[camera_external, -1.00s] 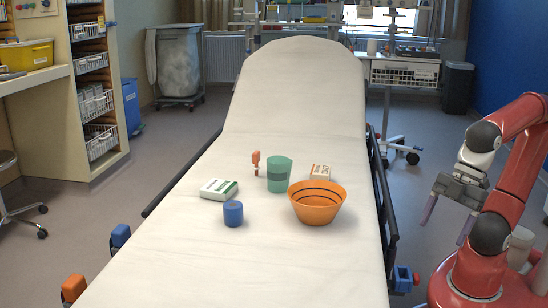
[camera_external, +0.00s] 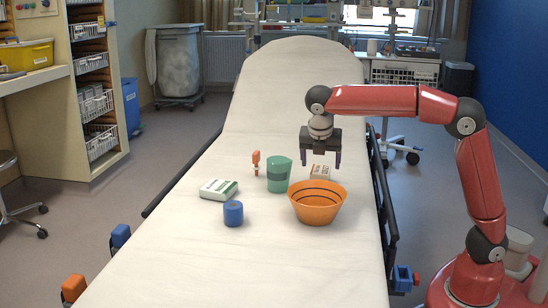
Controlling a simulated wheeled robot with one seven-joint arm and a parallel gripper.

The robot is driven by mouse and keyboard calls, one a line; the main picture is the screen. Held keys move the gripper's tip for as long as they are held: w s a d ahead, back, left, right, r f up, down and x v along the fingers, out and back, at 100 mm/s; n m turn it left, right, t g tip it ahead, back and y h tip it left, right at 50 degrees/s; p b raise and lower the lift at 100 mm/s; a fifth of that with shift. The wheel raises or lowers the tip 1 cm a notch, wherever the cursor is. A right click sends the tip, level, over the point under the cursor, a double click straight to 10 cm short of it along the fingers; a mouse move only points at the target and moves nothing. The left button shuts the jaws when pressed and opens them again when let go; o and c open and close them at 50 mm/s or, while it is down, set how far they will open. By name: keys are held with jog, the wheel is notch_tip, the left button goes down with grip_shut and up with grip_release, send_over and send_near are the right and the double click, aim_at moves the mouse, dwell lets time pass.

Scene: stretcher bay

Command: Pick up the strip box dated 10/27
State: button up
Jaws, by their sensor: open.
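Two small boxes lie on the stretcher, and the dates on them are too small to read. A white box with orange-brown print (camera_external: 320,172) sits just behind the orange bowl, its lower part hidden by the bowl's rim. A white and green box (camera_external: 219,189) lies further left. My gripper (camera_external: 321,162) is open and empty, pointing down. Its two fingers appear above or around the orange-brown box; I cannot tell how high they are.
The orange bowl (camera_external: 317,209) stands in front of the orange-brown box. A green cup (camera_external: 279,175) is close on its left, with a small orange item (camera_external: 256,162) beyond. A blue cylinder (camera_external: 233,213) stands front left. The stretcher's front part (camera_external: 230,275) is clear.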

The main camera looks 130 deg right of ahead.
aim_at(320, 173)
jog(key=b+x, duration=0.1)
jog(key=x, duration=0.5)
jog(key=shift+d+f, duration=0.1)
jog(key=shift+f, duration=0.15)
jog(key=shift+w, duration=0.1)
jog(key=shift+c, duration=0.3)
jog(key=c, duration=1)
